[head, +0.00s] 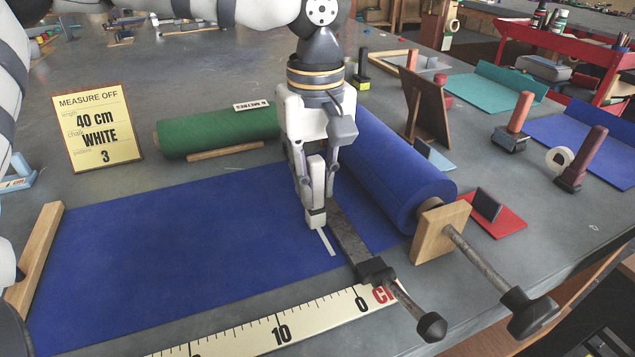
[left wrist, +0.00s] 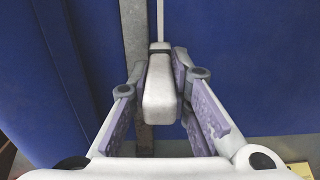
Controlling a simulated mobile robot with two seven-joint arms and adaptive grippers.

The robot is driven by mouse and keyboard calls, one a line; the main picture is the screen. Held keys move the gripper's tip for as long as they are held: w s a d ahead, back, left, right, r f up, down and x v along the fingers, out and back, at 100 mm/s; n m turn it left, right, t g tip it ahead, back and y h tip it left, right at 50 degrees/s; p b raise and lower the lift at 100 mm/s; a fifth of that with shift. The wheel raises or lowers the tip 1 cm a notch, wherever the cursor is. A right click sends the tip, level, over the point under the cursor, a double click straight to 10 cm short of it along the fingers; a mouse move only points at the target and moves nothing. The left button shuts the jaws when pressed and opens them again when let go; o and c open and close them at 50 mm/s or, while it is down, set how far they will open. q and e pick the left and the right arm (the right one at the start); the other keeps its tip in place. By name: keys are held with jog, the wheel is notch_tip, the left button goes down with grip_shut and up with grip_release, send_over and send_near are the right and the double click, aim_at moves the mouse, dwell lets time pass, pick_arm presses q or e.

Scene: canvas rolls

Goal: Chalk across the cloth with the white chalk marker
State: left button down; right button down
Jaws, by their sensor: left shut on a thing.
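My left gripper (head: 316,185) points down over the blue cloth (head: 180,235), close beside a dark metal bar (head: 348,240) lying across it. It is shut on the white chalk marker (head: 316,216), whose tip is at or just above the cloth; I cannot tell if it touches. In the left wrist view the marker (left wrist: 159,95) sits between the purple pads. A short white line (head: 326,242) on the cloth runs from the tip toward the front edge, and it also shows in the left wrist view (left wrist: 160,20). My right gripper is not in view.
The blue roll (head: 390,170) lies right of the bar. A ruler (head: 270,330) runs along the front, its 0 near the bar. A sign (head: 98,125) reads 40 cm, WHITE, 3. A wooden strip (head: 35,260) lies at the cloth's left end. A green roll (head: 220,132) lies behind.

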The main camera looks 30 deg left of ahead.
pick_arm(q)
jog(key=shift+w+a, duration=0.75)
jog(key=shift+w, duration=0.05)
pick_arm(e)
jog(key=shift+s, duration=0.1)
pick_arm(q)
jog(key=shift+w+a, duration=0.2)
jog(key=shift+a, duration=0.05)
jog(key=shift+w+a, duration=0.75)
jog(key=shift+a, duration=0.2)
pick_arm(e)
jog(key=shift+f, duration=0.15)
pick_arm(q)
jog(key=shift+w+a, duration=0.45)
jog(key=shift+a, duration=0.15)
jog(key=shift+w+a, duration=0.4)
jog(key=shift+a, duration=0.2)
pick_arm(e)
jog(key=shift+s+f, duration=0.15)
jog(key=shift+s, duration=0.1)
pick_arm(q)
jog(key=shift+w+a+f+b, duration=0.2)
jog(key=shift+w+a+b, duration=0.25)
jog(key=shift+w+a, duration=0.4)
jog(key=shift+w+a+r, duration=0.15)
jog(key=shift+w, duration=0.1)
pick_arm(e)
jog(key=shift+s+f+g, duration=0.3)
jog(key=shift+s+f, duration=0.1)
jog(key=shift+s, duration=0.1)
